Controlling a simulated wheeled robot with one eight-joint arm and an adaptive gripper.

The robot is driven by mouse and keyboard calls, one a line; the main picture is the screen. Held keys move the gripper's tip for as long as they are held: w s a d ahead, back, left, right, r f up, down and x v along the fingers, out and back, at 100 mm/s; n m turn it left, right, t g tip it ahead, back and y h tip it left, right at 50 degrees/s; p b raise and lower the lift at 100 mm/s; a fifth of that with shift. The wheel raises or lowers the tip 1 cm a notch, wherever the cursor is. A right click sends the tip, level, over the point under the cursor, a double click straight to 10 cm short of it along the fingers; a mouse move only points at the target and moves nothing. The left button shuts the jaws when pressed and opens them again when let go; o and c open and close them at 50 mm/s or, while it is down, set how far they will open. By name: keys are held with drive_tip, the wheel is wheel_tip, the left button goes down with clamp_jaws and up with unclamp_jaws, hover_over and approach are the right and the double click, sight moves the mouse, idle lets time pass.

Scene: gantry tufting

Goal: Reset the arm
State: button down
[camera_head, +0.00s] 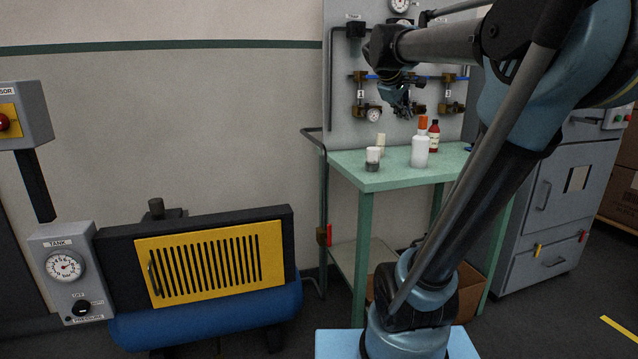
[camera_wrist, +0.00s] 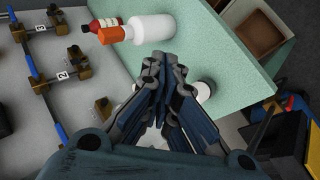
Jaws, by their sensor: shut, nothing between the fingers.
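My gripper (camera_head: 403,108) hangs at the end of my raised arm, above the green table and in front of the grey valve panel. In the wrist view my gripper (camera_wrist: 163,62) has its fingers drawn together, with nothing visible between them. It is apart from the white bottle with the orange cap (camera_head: 420,148), which stands upright on the table. In the wrist view this white bottle (camera_wrist: 153,28) lies just beyond the fingertips. My fingers hide part of the table top there.
The green table (camera_head: 400,176) also holds a red-brown bottle (camera_head: 434,137) and small white containers (camera_head: 373,155). The valve panel (camera_head: 345,75) carries gauges and brass valves close behind my gripper. A compressor with a yellow grille (camera_head: 210,262) stands left; a grey cabinet (camera_head: 560,190) stands right.

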drive_tip(key=s+a+f+m+g+y, duration=0.1)
drive_tip(key=s+a+f+m+y, duration=0.1)
drive_tip(key=s+f, duration=0.7)
drive_tip(key=s+a+f+m+g+y, duration=0.1)
drive_tip(key=s+a+f+m+g, duration=0.1)
drive_tip(key=s+f, duration=0.8)
drive_tip(key=s+a+f+m+g+y, duration=0.2)
drive_tip(key=s+f, duration=0.8)
drive_tip(key=f, duration=0.6)
drive_tip(key=shift+a+m+y, duration=0.3)
drive_tip(key=shift+a+m, duration=0.45)
drive_tip(key=shift+m, duration=0.25)
drive_tip(key=shift+f, duration=0.1)
drive_tip(key=shift+w+f, duration=0.2)
drive_tip(key=shift+w, duration=0.2)
